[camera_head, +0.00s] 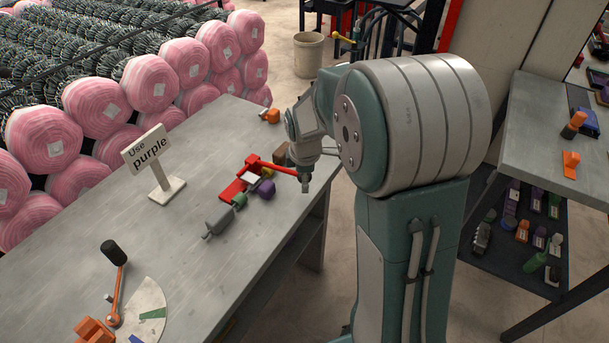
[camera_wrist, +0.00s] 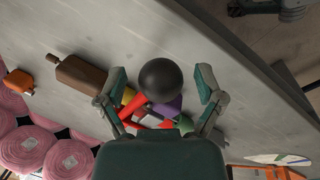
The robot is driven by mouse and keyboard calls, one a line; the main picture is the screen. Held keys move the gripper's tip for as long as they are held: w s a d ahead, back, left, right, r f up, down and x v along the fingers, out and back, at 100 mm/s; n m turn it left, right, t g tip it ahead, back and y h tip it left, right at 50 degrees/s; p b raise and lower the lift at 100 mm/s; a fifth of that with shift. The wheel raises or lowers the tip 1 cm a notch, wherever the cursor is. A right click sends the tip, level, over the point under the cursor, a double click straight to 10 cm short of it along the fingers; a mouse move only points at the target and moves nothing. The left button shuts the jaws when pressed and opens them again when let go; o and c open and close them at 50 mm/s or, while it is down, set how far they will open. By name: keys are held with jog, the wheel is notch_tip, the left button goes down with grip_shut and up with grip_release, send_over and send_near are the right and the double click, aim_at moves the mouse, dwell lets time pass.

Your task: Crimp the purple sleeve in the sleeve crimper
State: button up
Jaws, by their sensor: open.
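The red sleeve crimper (camera_head: 236,190) lies on the grey bench, and its red lever (camera_head: 280,168) reaches right toward my gripper (camera_head: 302,182). A purple piece (camera_head: 267,190) sits by the crimper; it also shows in the wrist view (camera_wrist: 174,107), partly behind a round black knob (camera_wrist: 160,80). I cannot tell whether the purple piece is in the crimper's jaws. The knob appears to be the lever's end. My gripper also shows in the wrist view (camera_wrist: 161,74), open, with one finger on each side of the knob. Contact is not visible.
A green piece (camera_head: 239,200), a grey bottle-shaped tool (camera_head: 218,222) and a brown one (camera_wrist: 82,76) lie near the crimper. A sign (camera_head: 149,152) reads "Use purple". An orange lever device (camera_head: 117,290) stands at the near end. The bench middle is clear.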

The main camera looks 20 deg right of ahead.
grip_shut()
jog(key=shift+r, duration=0.15)
